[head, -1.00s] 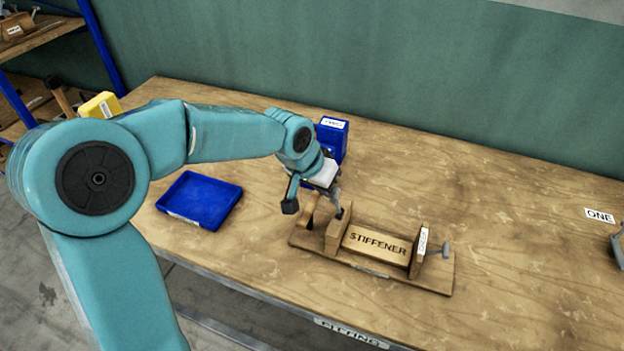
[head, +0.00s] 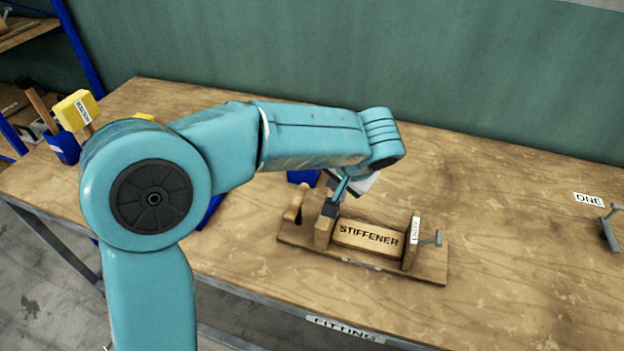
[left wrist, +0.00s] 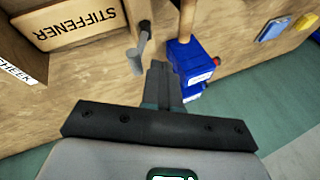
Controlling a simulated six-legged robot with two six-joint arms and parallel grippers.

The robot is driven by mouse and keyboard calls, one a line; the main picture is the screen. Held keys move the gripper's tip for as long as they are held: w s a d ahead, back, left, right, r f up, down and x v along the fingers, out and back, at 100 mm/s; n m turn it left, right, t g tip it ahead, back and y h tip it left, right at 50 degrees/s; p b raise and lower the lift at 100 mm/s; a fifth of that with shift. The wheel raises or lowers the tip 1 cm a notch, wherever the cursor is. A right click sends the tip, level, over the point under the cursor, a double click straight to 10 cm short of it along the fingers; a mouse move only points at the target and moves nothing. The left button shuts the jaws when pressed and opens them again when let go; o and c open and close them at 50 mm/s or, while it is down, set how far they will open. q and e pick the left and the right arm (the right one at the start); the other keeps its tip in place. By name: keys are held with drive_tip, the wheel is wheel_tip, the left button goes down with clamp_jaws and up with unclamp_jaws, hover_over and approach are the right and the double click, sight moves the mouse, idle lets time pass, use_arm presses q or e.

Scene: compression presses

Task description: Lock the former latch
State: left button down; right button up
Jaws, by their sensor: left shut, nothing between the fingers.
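The former is a wooden fixture (head: 365,262) with upright end pieces and a block marked STIFFENER (head: 362,237) between them. A wooden handle (head: 295,203) stands at its left end. In the left wrist view a grey lever with a crosswise tip (left wrist: 138,58) rises near the left end of the STIFFENER block (left wrist: 75,22); I take it for the latch. In the head view I cannot separate it from my gripper. My left gripper (head: 331,206) is over the left end of the former, and its fingers (left wrist: 162,88) are together and empty, close beside the grey lever. My right gripper is not in view.
A grey T-shaped piece (head: 432,238) sticks out at the former's right end. A yellow-headed tool (head: 76,110) is at the left.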

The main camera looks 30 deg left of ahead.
use_arm(q)
drive_tip(key=shift+r+p, duration=0.35)
drive_tip(key=shift+r, duration=0.4)
drive_tip(key=a+r+p+v, duration=0.1)
drive_tip(key=v, duration=1.1)
drive_tip(key=shift+w+a+p, duration=0.25)
drive_tip(key=shift+a+p, duration=0.05)
drive_tip(key=shift+a, duration=0.05)
drive_tip(key=shift+s, duration=0.1)
